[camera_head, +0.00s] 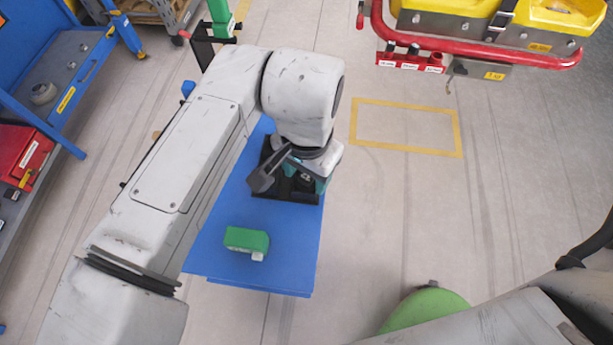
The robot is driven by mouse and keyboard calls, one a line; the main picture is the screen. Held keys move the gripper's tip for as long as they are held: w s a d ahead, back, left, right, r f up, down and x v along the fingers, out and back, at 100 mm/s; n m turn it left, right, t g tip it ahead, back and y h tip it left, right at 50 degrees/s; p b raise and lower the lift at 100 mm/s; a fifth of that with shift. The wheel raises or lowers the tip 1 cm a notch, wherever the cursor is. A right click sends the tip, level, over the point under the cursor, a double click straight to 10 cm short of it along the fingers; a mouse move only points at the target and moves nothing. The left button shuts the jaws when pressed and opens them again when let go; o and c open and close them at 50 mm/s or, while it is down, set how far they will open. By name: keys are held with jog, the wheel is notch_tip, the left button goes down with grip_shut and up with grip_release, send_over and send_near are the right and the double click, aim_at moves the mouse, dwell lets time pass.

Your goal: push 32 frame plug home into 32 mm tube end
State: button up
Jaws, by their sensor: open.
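My gripper (291,176) points down over a black tray (268,192) on the blue table and covers much of it. Its jaws are open. Whether anything lies between or under them is hidden. A red block (410,59) with three dark round pieces and white labels sits under the red tube rail (470,48) at the upper right, well away from my gripper. The labels are too small to read. I cannot pick out the frame plug or the 32 mm tube end for certain.
A green block (246,240) with a pale end lies on the blue table (290,270) in front of the tray. Yellow seats (450,20) are above the red rail. Blue shelving (60,70) stands at the left. The floor inside the yellow outline (405,128) is clear.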

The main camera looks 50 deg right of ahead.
jog(key=shift+c, duration=0.4)
jog(key=c, duration=0.7)
jog(key=shift+c, duration=0.2)
jog(key=shift+r, duration=0.1)
